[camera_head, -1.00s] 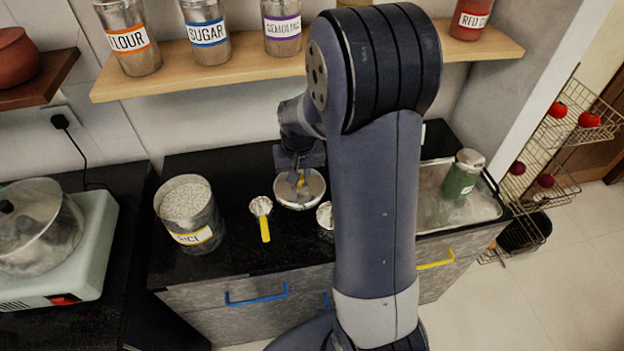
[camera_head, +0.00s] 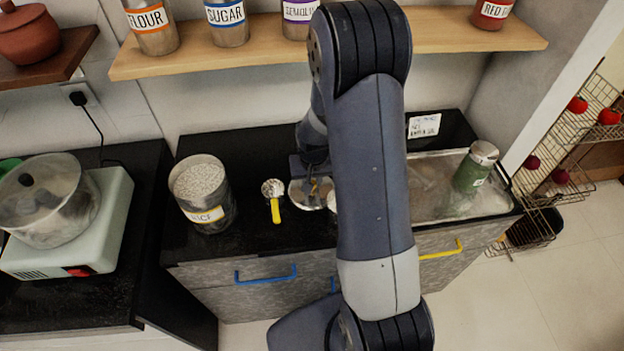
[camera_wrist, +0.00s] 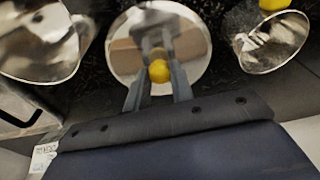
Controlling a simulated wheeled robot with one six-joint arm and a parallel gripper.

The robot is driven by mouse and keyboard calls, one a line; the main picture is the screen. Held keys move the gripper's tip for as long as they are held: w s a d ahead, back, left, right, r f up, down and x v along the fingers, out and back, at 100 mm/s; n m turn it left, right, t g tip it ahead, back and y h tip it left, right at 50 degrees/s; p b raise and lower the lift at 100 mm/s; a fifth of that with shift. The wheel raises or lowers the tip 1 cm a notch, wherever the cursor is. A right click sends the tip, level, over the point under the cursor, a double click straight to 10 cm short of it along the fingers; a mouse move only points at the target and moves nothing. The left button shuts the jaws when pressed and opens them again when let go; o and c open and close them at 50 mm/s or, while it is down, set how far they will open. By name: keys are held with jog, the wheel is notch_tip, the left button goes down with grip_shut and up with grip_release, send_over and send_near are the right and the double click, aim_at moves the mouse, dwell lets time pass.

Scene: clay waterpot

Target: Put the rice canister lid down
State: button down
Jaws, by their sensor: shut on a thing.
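The rice canister (camera_head: 203,190) stands open on the black counter, filled with white rice, its yellow label facing front. The round shiny metal lid (camera_wrist: 186,72) with a yellow knob (camera_wrist: 159,71) is under my gripper (camera_wrist: 158,62) in the wrist view. My gripper's fingers are shut on the knob. In the head view the lid (camera_head: 300,196) shows partly behind my arm, low over the counter, right of the scoop. I cannot tell whether the lid touches the counter.
A yellow-handled scoop (camera_head: 274,199) holding white stuff lies between canister and lid. A metal bowl (camera_wrist: 42,45) and another shiny bowl-like piece (camera_wrist: 272,42) flank the lid. A green canister (camera_head: 474,168) stands on the metal tray (camera_head: 428,207) at right. Labelled jars stand on the shelf (camera_head: 190,60).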

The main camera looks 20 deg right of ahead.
jog(key=shift+f, duration=0.2)
jog(key=c, duration=1.2)
grip_release()
jog(key=shift+r, duration=0.1)
jog(key=shift+c, duration=0.2)
jog(key=shift+r, duration=0.1)
